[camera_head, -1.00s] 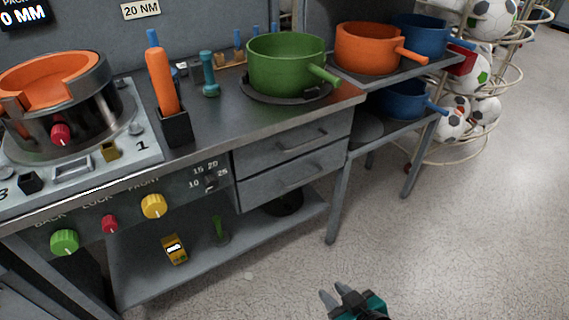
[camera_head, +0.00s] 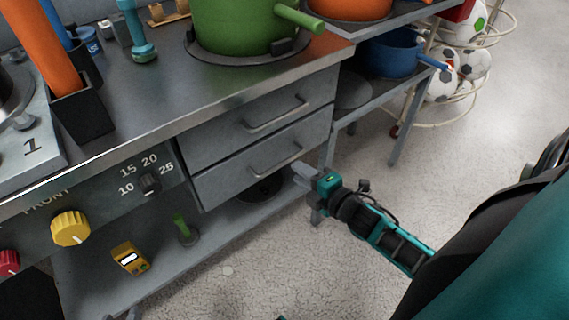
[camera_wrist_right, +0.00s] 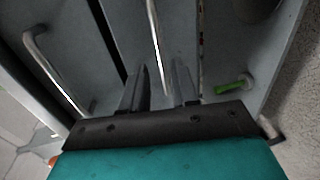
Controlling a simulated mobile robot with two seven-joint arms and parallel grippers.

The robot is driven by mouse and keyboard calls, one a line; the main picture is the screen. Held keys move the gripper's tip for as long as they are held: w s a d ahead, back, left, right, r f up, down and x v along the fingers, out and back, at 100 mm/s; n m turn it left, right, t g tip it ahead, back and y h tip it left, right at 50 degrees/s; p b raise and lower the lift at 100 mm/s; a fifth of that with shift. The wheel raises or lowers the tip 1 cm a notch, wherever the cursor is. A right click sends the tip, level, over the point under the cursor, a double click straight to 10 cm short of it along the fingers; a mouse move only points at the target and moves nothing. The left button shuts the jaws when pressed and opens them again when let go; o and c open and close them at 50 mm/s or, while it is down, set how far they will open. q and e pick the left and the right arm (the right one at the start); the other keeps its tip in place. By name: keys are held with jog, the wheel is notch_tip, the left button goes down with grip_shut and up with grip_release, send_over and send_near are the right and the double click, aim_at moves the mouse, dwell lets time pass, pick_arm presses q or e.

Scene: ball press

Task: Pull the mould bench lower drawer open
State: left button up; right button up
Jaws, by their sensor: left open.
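The mould bench's lower drawer (camera_head: 225,180) is grey and looks shut, its front in line with the upper drawer. Its bar handle (camera_head: 275,160) also shows in the right wrist view (camera_wrist_right: 156,45). My right gripper (camera_head: 300,170) is at the right end of that handle. In the right wrist view its two fingers (camera_wrist_right: 160,88) stand apart, with the handle's bar running toward the gap between them. Contact cannot be told.
The upper drawer (camera_head: 225,132) with its own handle (camera_head: 275,115) is just above. A green pot (camera_head: 235,25) sits on the bench top. A side table's leg (camera_head: 328,150) stands close to my right gripper. Open floor (camera_head: 470,150) lies to the right.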

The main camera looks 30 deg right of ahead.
aim_at(286, 163)
jog(key=b+x, duration=0.1)
jog(key=x, duration=0.6)
grip_shut()
dwell(0.5)
